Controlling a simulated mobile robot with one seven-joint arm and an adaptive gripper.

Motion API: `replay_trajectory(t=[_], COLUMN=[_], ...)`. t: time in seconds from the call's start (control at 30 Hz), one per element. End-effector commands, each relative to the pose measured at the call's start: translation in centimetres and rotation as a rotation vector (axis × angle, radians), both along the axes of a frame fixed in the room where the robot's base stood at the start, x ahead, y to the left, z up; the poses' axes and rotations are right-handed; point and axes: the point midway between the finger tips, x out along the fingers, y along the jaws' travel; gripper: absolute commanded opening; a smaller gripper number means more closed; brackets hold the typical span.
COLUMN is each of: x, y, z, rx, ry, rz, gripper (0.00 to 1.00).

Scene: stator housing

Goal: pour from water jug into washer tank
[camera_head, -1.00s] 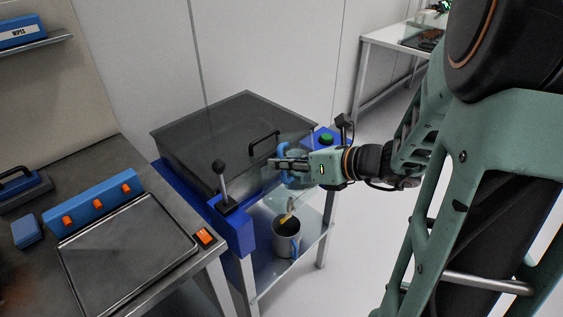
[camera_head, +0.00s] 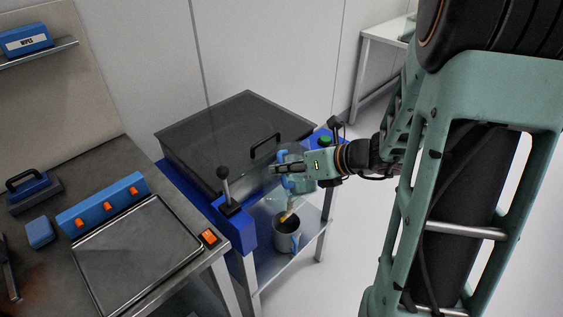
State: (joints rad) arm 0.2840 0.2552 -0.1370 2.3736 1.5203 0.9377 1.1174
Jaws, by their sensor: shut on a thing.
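My gripper (camera_head: 280,168) is shut on the blue handle of the see-through water jug (camera_head: 281,198), in front of the washer's right front side. My gripper partly hides the jug, and I cannot make out its tilt or water level. The washer tank (camera_head: 225,135) is a grey metal box with a dark see-through lid and a black handle (camera_head: 264,145). The lid looks down over the tank. The jug is held beside the tank, above the lower shelf.
A grey pail (camera_head: 287,238) with a blue handle and something yellow at its top stands on the lower shelf. A black lever (camera_head: 224,180) and a green button (camera_head: 325,140) sit on the blue frame. A workbench with a flat plate (camera_head: 137,252) is at left.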

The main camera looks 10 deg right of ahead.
Motion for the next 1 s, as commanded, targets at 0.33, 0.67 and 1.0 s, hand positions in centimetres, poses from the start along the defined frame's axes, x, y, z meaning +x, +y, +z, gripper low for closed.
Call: replay_trajectory(t=[0.33,0.67,1.0], x=[0.2,0.3,0.3], y=[0.1,0.0,-0.1], z=[1.5,1.4,-0.2], rx=[-0.007,-0.011,-0.011], ry=[0.074,0.113,0.112], rz=[0.001,0.001,0.001], gripper=[0.00,0.00,0.00])
